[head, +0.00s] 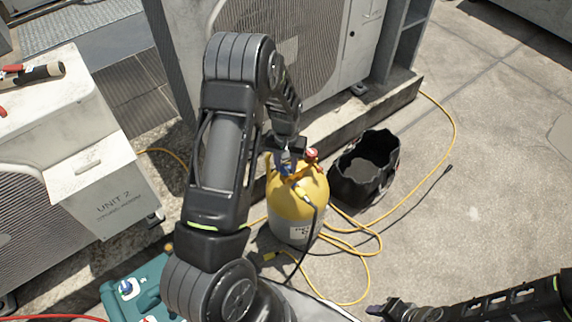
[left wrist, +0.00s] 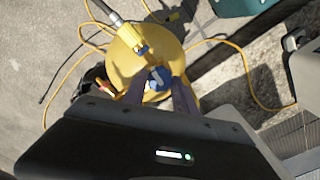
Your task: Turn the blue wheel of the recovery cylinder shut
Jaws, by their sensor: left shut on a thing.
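The recovery cylinder (head: 297,215) is yellow above and grey-white below, and stands upright on the roof floor. Its blue wheel (head: 286,163) is on top, partly hidden by my left gripper (head: 284,150). A red wheel (head: 311,154) sits beside it. In the left wrist view the blue wheel (left wrist: 159,79) lies between the fingers of my left gripper (left wrist: 160,88), which is shut on it from above. A yellow fitting with a hose (left wrist: 131,40) is close by on the cylinder top. My right gripper (head: 384,308) is low at the lower right, away from the cylinder; its fingers are unclear.
A black open bag (head: 366,170) stands right of the cylinder. A yellow hose (head: 452,130) loops over the floor around it. Condenser units stand behind and at left, one marked UNIT 2 (head: 118,207). A teal case (head: 118,291) is at lower left. Floor at right is clear.

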